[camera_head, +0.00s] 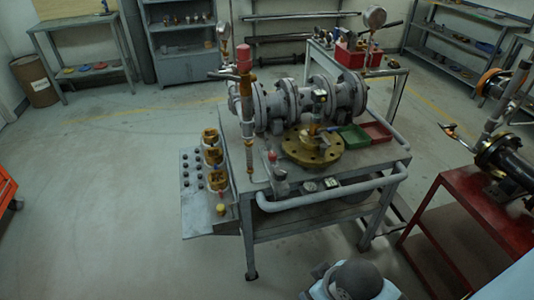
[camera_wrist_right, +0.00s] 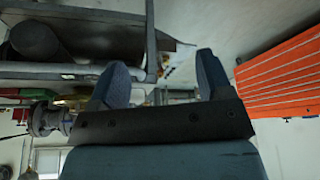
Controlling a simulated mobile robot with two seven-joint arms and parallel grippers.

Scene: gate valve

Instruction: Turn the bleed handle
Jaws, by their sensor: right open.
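The grey flanged valve assembly (camera_head: 300,102) lies across the grey workbench (camera_head: 325,228) in the head view. A vertical brass and grey fitting with a red top (camera_head: 244,58) stands at its left. A small fitting with a red tip (camera_head: 271,157) sits at the bench's front; I cannot tell which part is the bleed handle. My right gripper (camera_wrist_right: 161,82) shows in the right wrist view, fingers spread and nothing between them. It is apart from the valve, part of which shows at the left (camera_wrist_right: 48,118). My left gripper is out of view.
A brass flange (camera_head: 313,148) and green (camera_head: 353,137) and red (camera_head: 377,132) trays are on the bench. A side panel (camera_head: 192,185) and front rail (camera_head: 330,192) stick out. An orange cabinet (camera_wrist_right: 283,75) shows in the wrist view.

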